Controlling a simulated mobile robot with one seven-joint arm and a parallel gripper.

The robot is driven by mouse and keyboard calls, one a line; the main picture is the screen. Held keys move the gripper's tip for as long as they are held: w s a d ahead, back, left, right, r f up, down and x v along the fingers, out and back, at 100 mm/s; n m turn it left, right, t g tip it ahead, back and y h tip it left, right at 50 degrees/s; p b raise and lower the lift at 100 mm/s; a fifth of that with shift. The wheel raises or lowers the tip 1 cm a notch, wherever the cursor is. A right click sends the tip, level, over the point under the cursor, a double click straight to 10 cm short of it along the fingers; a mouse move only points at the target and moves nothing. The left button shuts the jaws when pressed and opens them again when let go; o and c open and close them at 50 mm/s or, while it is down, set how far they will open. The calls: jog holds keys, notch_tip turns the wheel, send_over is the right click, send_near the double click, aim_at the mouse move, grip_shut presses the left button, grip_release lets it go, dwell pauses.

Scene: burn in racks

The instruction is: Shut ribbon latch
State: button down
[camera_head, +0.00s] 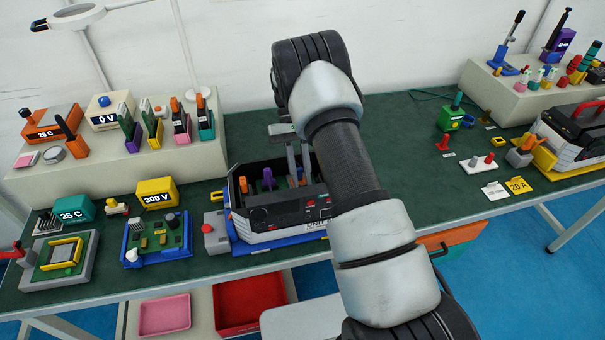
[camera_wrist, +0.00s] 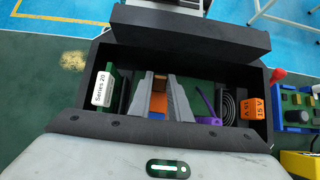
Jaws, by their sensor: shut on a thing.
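The open black unit (camera_head: 275,218) stands on the green bench, with its top uncovered and several parts inside. My gripper (camera_head: 297,177) reaches down into it from above. In the wrist view, my gripper's two grey fingers (camera_wrist: 158,98) are inside the unit's bay, shut on an orange part (camera_wrist: 158,104). I cannot tell for certain whether this part is the ribbon latch; its lower end and any ribbon are hidden by the fingers. A purple part (camera_wrist: 208,106) stands right of the fingers, and a green board marked Series 20 (camera_wrist: 102,88) stands to their left.
A black coil (camera_wrist: 228,104) and an orange 15 A block (camera_wrist: 252,108) sit at the bay's right end. The unit's black walls (camera_wrist: 190,38) close around my fingers. A red-knobbed grey box (camera_head: 215,232) and a blue fixture (camera_head: 157,240) stand left of the unit.

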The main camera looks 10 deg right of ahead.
jog(key=shift+w+f+g+b, duration=0.3)
jog(key=shift+w+f+g, duration=0.15)
jog(key=shift+g, duration=0.65)
jog(key=shift+w, duration=0.1)
jog(key=shift+r, duration=0.1)
jog(key=c, duration=1.6)
grip_release()
jog(key=shift+c, duration=0.2)
notch_tip(320, 180, up, 10)
jog(key=p, duration=0.9)
